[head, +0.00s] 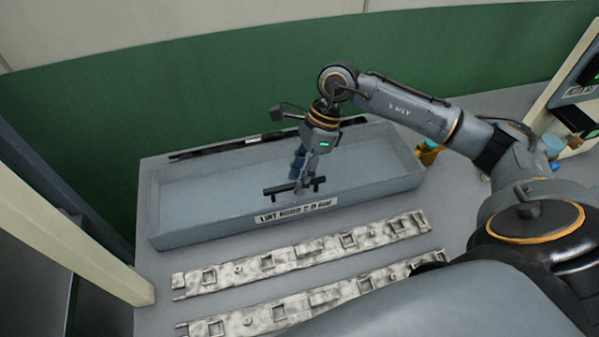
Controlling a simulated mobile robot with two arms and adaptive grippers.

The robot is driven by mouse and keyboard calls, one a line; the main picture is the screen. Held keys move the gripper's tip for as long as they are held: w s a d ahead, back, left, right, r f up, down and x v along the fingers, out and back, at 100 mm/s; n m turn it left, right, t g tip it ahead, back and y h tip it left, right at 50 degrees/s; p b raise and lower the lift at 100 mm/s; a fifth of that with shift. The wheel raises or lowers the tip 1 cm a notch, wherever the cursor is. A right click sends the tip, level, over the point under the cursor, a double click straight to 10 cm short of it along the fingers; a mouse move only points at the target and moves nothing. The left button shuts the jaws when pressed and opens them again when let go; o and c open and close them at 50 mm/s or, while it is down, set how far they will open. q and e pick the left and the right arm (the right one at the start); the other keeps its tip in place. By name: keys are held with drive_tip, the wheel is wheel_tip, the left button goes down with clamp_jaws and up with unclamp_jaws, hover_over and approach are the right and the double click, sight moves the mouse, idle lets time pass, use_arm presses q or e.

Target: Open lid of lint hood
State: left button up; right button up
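The lint hood (390,187) is a long, shallow grey box on the bench, with a raised rim and a pale label on its front. A black bar handle (315,184) stands at the front edge, just above the label. I cannot tell whether the recessed top surface is a lid or the inside of the box. My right gripper (301,184) points down at the handle, its fingertips overlapping the middle of the bar. Whether the fingers are closed on it is too small to tell. My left gripper is out of view.
Two long, mottled strips with square cutouts (300,252) lie in front of the hood. A black strip (215,149) runs behind it. Small yellow and blue items (428,152) sit to the right. A cream post (75,237) stands at the left, with a green wall behind.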

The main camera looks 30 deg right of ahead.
clamp_jaws()
drive_tip(key=shift+r, duration=0.15)
